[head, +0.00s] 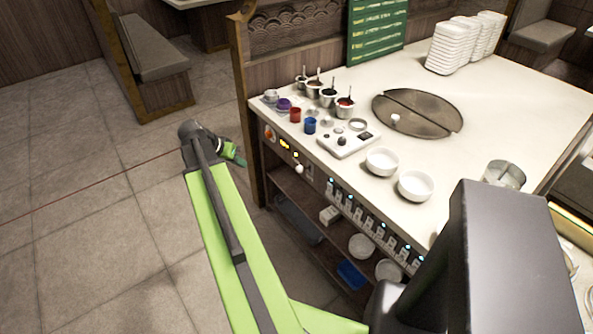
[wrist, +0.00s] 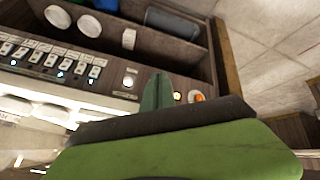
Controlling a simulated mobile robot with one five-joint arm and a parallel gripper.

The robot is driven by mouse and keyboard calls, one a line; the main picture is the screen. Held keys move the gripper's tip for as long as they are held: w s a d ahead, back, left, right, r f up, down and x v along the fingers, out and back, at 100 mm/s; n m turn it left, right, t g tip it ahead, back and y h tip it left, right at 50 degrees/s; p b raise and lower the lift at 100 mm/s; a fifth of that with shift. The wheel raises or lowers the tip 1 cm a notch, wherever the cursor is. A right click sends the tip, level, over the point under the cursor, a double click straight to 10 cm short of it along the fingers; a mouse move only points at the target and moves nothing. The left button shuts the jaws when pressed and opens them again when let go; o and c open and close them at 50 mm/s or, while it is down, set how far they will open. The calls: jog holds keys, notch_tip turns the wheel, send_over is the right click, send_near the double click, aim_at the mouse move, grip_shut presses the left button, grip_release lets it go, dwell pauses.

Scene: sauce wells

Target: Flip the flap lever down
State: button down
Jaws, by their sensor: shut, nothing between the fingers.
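The front panel under the counter carries a small white knob (head: 299,168), which looks like a lever end; I cannot tell for sure that it is the flap lever. In the wrist view a pale round knob (wrist: 128,82) shows on the panel, left of my fingers. An orange-red knob (head: 269,133) sits at the panel's left end; it also shows in the wrist view (wrist: 198,97). My gripper (head: 238,159) is shut and empty, left of the panel's end and apart from the white knob. Its green fingers (wrist: 158,92) point toward the panel in the wrist view.
A row of switches (head: 370,225) with blue lights runs along the panel. The counter (head: 500,110) holds a control box (head: 347,142), white bowls (head: 415,186), sauce pots (head: 345,108) and a split round lid (head: 430,105). A wooden post (head: 243,110) stands near my gripper. Open floor lies left.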

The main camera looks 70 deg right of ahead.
aim_at(303, 168)
jog(key=s+d+m+g+b, duration=0.1)
jog(key=s+d+m, duration=0.3)
jog(key=s+d, duration=0.6)
jog(key=shift+s+m+g+h, duration=0.3)
jog(key=shift+s+g, duration=0.3)
jog(key=shift+s, duration=0.3)
jog(key=shift+r, duration=0.1)
jog(key=b+x, duration=0.7)
jog(key=x, duration=0.2)
jog(key=shift+w+a, duration=0.1)
jog(key=shift+s+d+f, duration=0.25)
jog(key=shift+d+f, duration=0.1)
jog(key=shift+f, duration=0.05)
